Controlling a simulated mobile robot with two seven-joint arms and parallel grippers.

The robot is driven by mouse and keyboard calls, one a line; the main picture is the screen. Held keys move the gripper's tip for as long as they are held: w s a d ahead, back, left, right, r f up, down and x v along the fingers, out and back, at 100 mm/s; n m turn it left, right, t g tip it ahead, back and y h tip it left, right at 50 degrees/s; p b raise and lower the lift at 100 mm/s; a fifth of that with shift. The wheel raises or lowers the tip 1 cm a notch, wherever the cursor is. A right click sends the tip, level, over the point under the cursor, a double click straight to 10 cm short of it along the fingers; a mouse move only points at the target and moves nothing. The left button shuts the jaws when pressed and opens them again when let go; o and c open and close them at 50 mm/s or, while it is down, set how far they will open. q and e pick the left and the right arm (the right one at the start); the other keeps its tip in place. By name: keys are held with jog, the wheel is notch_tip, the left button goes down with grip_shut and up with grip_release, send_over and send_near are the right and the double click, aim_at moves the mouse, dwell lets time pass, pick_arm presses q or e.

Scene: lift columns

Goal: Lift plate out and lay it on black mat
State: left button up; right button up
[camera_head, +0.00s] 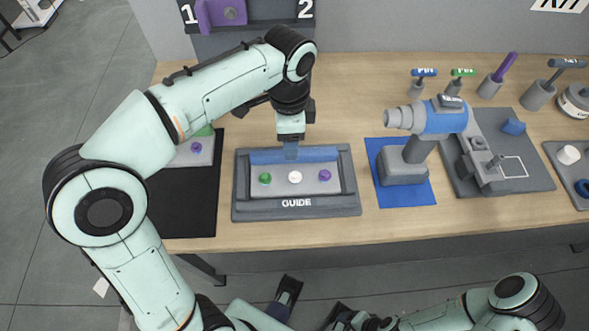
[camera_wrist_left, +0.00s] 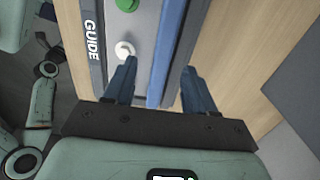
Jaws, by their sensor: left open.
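The light grey plate (camera_head: 310,186) lies in the dark grey GUIDE tray (camera_head: 240,196). It carries a green, a white and a purple knob, and a blue strip (camera_head: 325,155) runs along its back side. My left gripper (camera_head: 291,150) is above the middle of that strip, pointing down. In the left wrist view its jaws (camera_wrist_left: 158,85) are open and empty, with the blue strip (camera_wrist_left: 166,55) between the fingers; contact cannot be told. The black mat (camera_head: 190,210) lies left of the tray, partly hidden by my left arm. My right arm shows low in the head view; its jaws are unclear.
A grey piece (camera_head: 188,155) with purple and green knobs lies on the back of the black mat, partly hidden. A blue-and-grey machine (camera_head: 405,165) stands right of the tray on a blue mat (camera_head: 422,193). Several handled tools stand in holders at the back right.

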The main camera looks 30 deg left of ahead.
aim_at(310, 161)
pick_arm(q)
jog(key=shift+w+d+f+b, duration=0.1)
jog(key=shift+f+b, duration=0.05)
jog(key=shift+f, duration=0.6)
jog(key=shift+w+d+f+b, duration=0.1)
jog(key=shift+w+f+b, duration=0.1)
jog(key=shift+f, duration=0.6)
jog(key=shift+w+f+b, duration=0.1)
jog(key=shift+f+b, duration=0.05)
jog(key=shift+f, duration=0.6)
jog(key=shift+f, duration=0.25)
grip_shut()
